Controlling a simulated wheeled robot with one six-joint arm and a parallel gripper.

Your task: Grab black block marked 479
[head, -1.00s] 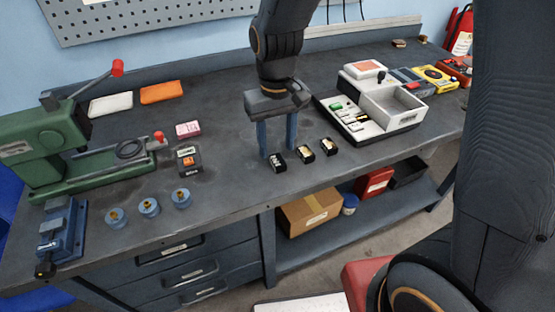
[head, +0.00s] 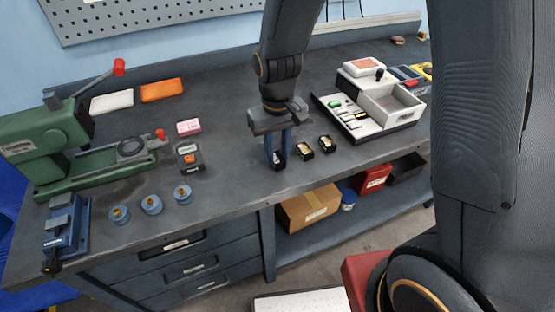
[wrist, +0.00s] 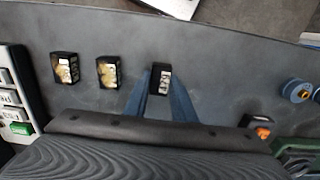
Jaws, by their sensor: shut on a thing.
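My gripper (head: 278,153) is over the front part of the bench. Its two blue fingers are shut on the leftmost of three small black blocks (head: 280,164), at bench height. In the wrist view this black block (wrist: 161,77) sits between the fingertips, with a pale label that is too small to read. The other two black blocks stand to its right in the head view: a middle block (head: 305,152) and a right block (head: 327,144), both with gold-coloured faces. In the wrist view they show on the left, as a nearer block (wrist: 108,72) and a farther block (wrist: 65,68).
A white tray unit (head: 375,104) stands right of the blocks. A small black device with an orange button (head: 190,158), a pink block (head: 188,127) and several blue round pieces (head: 151,204) lie left. A green press (head: 45,145) stands far left. The bench's front edge is close.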

